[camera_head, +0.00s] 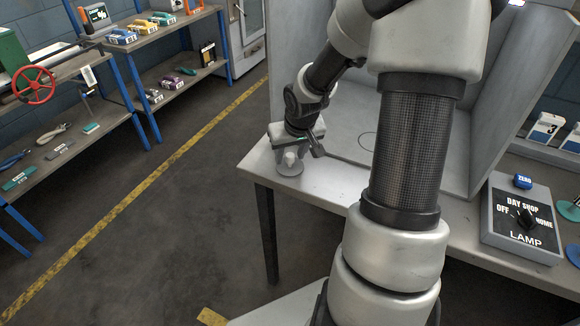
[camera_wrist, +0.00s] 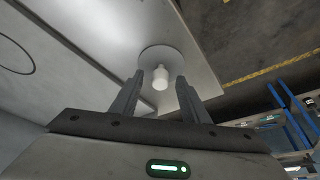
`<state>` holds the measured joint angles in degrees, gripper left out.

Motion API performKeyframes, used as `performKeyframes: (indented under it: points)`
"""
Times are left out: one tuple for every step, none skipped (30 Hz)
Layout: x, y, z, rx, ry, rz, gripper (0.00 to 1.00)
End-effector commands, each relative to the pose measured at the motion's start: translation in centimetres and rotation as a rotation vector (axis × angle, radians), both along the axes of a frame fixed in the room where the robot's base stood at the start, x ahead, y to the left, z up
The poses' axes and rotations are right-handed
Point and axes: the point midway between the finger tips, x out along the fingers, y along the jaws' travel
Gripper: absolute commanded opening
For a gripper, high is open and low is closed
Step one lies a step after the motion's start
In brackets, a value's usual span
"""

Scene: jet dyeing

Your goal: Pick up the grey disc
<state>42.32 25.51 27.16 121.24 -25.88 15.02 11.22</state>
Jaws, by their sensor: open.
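The grey disc (camera_head: 290,170) lies flat near the left corner of the pale table, with a light upright knob on its middle. In the wrist view the disc (camera_wrist: 152,52) shows beyond my fingertips, and its white knob (camera_wrist: 160,76) appears between them. My gripper (camera_head: 299,150) is open and points down just over the disc in the head view. In the wrist view my gripper (camera_wrist: 160,82) has a finger on each side of the knob, with gaps to both. I cannot tell how far down the fingers reach along the knob.
The table (camera_head: 330,189) has a grey booth (camera_head: 478,110) behind my arm. A lamp control box (camera_head: 521,222) with a dial stands at the right. Shelves with tools (camera_head: 60,150) stand at the left across open floor. The table's edge is close to the disc.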

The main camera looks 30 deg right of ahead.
Motion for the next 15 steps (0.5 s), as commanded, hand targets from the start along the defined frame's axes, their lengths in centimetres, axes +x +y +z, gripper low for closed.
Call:
performKeyframes:
  points:
    - [0.23, 0.04, -0.54, 0.001, 0.000, 0.001, 0.42]
    - [0.30, 0.01, -0.64, 0.000, -0.001, 0.002, 0.42]
    - [0.36, 0.00, -0.73, -0.001, -0.002, 0.002, 0.42]
    - [0.38, -0.02, -0.75, -0.001, -0.002, 0.002, 0.42]
    - [0.38, -0.03, -0.75, -0.001, -0.002, 0.002, 0.42]
    - [0.38, -0.04, -0.72, -0.001, -0.002, 0.001, 0.42]
    - [0.37, -0.04, -0.70, -0.001, -0.002, 0.001, 0.42]
    - [0.36, -0.03, -0.70, -0.001, -0.002, 0.001, 0.42]
    - [0.36, -0.03, -0.70, -0.001, -0.002, 0.001, 0.42]
    - [0.36, -0.03, -0.69, -0.001, -0.002, 0.001, 0.38]
    - [0.35, -0.03, -0.70, -0.001, -0.002, 0.001, 0.33]
    - [0.35, -0.03, -0.70, -0.001, -0.002, 0.001, 0.26]
    - [0.35, -0.03, -0.70, -0.001, -0.002, 0.001, 0.21]
    - [0.35, -0.03, -0.70, -0.001, -0.001, 0.001, 0.16]
    - [0.34, -0.03, -0.70, -0.001, -0.001, 0.001, 0.10]
